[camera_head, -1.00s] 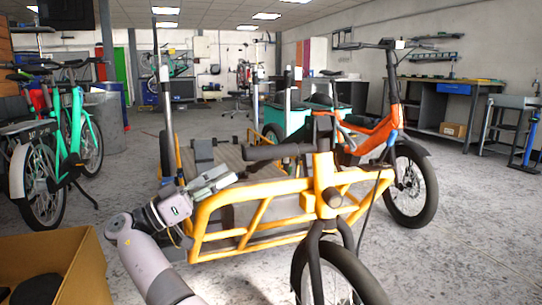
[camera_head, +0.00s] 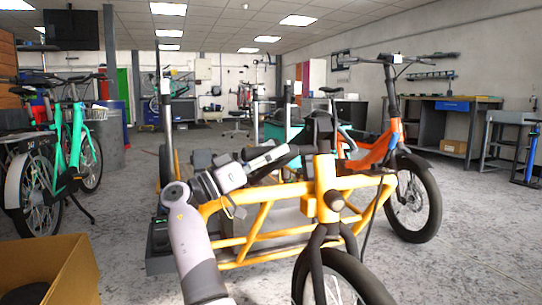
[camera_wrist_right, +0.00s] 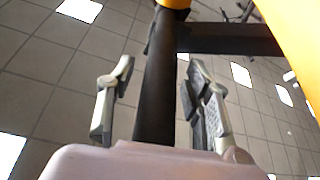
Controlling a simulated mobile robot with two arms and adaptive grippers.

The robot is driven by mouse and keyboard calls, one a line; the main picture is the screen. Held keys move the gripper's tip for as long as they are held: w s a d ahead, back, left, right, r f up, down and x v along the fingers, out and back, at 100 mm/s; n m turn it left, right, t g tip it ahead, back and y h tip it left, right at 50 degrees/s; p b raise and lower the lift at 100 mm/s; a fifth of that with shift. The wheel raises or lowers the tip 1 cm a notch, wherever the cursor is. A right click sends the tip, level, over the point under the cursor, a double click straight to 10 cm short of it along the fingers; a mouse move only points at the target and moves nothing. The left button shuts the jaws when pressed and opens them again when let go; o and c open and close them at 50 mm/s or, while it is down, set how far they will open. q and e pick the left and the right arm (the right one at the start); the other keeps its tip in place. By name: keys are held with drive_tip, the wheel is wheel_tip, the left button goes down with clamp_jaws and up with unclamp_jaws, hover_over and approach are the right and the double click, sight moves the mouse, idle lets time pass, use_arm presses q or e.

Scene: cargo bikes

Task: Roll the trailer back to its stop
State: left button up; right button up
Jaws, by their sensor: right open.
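The yellow-framed wheeled carrier (camera_head: 325,178), which I take for the trailer, stands in front of me in the head view. A dark wheel is at its near right end. A black handle bar (camera_wrist_right: 157,100) runs from its yellow post. My right gripper (camera_head: 273,156) is at this bar above the yellow rails. In the right wrist view my right gripper (camera_wrist_right: 161,65) is open, with a finger on each side of the bar and visible gaps. My left gripper is out of view. I cannot make out the stop.
An orange cargo bike (camera_head: 370,152) stands close behind on the right. Teal bikes (camera_head: 72,150) stand at the left. A cardboard box (camera_head: 75,270) is at the lower left. Workbenches line the right wall. Grey floor (camera_head: 470,240) is clear at the right.

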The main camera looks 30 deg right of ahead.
clamp_jaws()
idle(0.5)
